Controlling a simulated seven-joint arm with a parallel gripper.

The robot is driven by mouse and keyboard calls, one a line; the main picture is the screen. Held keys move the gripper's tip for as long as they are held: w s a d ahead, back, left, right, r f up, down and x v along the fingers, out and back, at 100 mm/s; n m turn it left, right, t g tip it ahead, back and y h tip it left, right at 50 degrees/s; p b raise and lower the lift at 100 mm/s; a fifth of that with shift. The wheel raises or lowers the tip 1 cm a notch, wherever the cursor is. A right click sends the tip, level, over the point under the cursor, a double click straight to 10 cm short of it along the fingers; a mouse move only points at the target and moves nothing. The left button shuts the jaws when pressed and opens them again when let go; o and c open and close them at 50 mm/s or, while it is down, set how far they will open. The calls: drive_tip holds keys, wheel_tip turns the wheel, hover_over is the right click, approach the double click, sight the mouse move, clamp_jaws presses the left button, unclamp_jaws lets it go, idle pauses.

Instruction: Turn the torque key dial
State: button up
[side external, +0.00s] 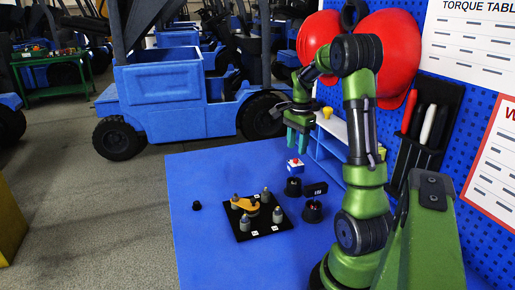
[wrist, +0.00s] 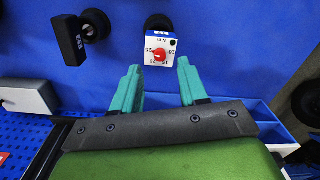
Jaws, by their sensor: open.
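The torque key dial (wrist: 159,54) is a small red knob on a white face with printed numbers, on a small white and blue block. The fingers are empty and do not appear to touch the dial.
A black plate (side external: 262,229) with several grey weights and an orange lever lies at the table's middle. Black cups (side external: 312,211) and a black labelled block (side external: 316,189) stand near the dial. A blue shelf (side external: 330,150) and pegboard wall border the right.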

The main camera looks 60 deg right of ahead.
sight(296, 159)
drive_tip(key=shift+f, duration=2.05)
drive_tip(key=shift+c, duration=0.3)
clamp_jaws()
